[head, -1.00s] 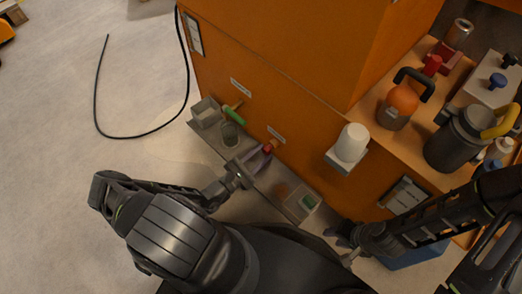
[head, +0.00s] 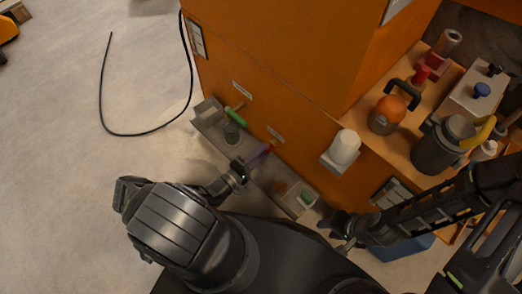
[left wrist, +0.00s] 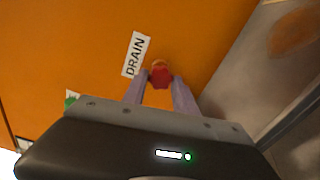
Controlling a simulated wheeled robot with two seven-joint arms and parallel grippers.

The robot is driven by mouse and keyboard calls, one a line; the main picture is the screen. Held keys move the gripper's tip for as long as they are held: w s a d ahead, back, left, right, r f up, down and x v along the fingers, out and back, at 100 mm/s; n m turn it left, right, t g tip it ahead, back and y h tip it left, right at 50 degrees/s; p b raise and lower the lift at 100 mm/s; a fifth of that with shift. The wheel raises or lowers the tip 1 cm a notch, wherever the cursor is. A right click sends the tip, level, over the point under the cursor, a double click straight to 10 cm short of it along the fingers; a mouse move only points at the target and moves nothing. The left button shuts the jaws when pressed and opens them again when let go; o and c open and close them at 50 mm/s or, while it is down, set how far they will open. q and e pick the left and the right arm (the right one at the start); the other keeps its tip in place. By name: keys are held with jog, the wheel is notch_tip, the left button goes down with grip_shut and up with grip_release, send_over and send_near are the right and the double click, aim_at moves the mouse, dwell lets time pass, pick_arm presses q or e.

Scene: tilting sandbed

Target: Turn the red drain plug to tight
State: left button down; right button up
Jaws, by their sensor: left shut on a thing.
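The red drain plug (left wrist: 160,76) sits on the orange wall beside a white DRAIN label (left wrist: 136,55). In the head view the red plug (head: 268,147) shows as a small red spot at the tips of my left gripper (head: 260,154). In the left wrist view the two pale purple fingers of my left gripper (left wrist: 161,83) stand on either side of the plug, shut on it. The plug's lower side is hidden. My right gripper (head: 340,238) is at the lower right of the head view, away from the plug; its jaw opening is unclear.
A green handle (head: 236,117) lies left of the plug. A white jar (head: 345,147) stands on a bracket to the right.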

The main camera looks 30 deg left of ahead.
pick_arm(q)
jog(key=shift+d+m+p, duration=0.1)
jog(key=shift+m+p, duration=0.3)
jog(key=shift+m, duration=0.8)
jog(key=c, duration=1)
grip_release()
jog(key=shift+o, duration=0.2)
jog(key=shift+s+a, duration=0.3)
jog(key=shift+s, duration=0.2)
jog(key=v, duration=0.6)
jog(key=shift+s+p, duration=0.35)
jog(key=shift+p, duration=0.1)
